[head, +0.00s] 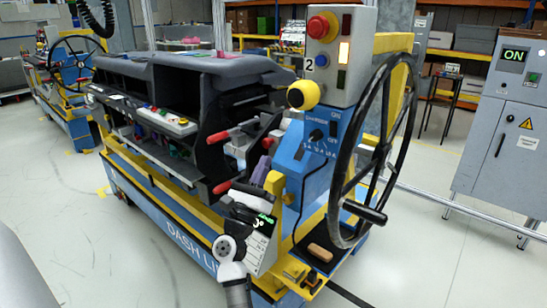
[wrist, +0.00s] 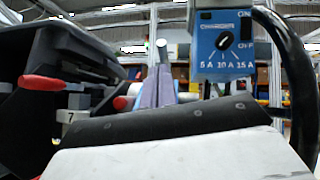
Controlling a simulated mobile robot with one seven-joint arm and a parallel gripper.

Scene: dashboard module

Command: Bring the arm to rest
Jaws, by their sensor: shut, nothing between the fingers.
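My arm (head: 232,252) rises from the bottom of the head view in front of the dashboard cart. My gripper (head: 268,165) points up and away, beside the red-handled levers and left of the blue charger box (head: 318,140). Its purple-grey fingers also show in the wrist view (wrist: 158,85), close together with nothing held. The charger's dial (wrist: 224,41) shows to the right of the fingers there. A dark edge and pale surface fill the bottom of the wrist view. Whether the fingers touch anything cannot be told.
The dark dashboard module (head: 180,72) sits on the blue and yellow cart at left. A large black wheel (head: 345,185) stands close on the right, below a control box (head: 345,75) with a red button. A grey cabinet (head: 508,140) is far right. Floor at left is clear.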

